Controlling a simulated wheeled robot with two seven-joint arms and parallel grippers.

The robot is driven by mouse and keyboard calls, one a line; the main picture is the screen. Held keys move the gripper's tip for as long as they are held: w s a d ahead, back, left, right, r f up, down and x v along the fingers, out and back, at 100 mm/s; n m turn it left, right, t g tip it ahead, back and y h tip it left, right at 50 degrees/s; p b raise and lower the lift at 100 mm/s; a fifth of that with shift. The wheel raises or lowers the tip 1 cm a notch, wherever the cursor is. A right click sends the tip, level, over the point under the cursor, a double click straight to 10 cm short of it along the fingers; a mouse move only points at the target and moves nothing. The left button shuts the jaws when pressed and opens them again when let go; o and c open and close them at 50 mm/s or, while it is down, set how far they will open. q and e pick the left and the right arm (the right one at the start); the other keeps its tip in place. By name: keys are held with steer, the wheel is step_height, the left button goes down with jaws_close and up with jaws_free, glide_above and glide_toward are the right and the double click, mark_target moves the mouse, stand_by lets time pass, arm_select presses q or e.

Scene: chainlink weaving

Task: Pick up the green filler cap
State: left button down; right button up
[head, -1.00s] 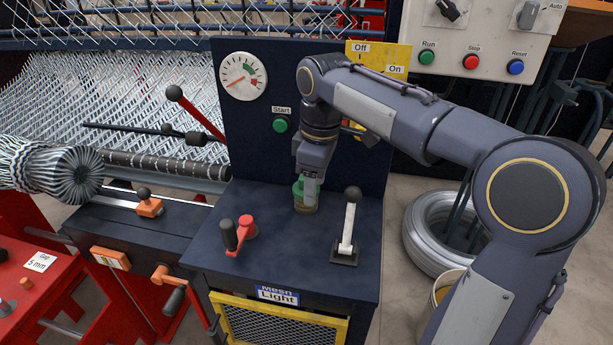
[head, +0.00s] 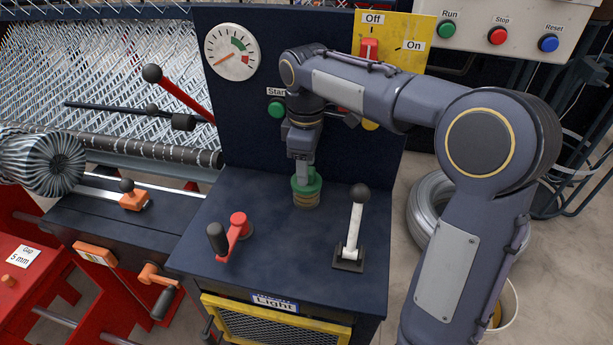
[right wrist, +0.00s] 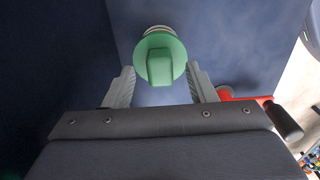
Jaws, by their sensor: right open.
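The green filler cap (head: 306,183) sits on a short brass-coloured neck on the dark blue machine top. In the right wrist view the cap (right wrist: 160,62) is a round green disc with a raised grip block, lying ahead between the fingers. My right gripper (head: 304,174) is right at the cap from behind and above in the head view. Its two grey fingers (right wrist: 162,84) are spread apart, one to each side of the cap, with gaps visible. The fingers do not appear to touch it. My left gripper is in neither view.
A red crank with a dark handle (head: 232,233) stands left of the cap. A white lever with a black knob (head: 353,235) stands to its right. The dark upright panel with a gauge (head: 231,51) rises behind. The machine top in front is clear.

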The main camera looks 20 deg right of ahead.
steer(key=shift+f, duration=0.95)
steer(key=c, duration=1.1)
steer(key=shift+o, duration=0.2)
steer(key=shift+r, duration=0.2)
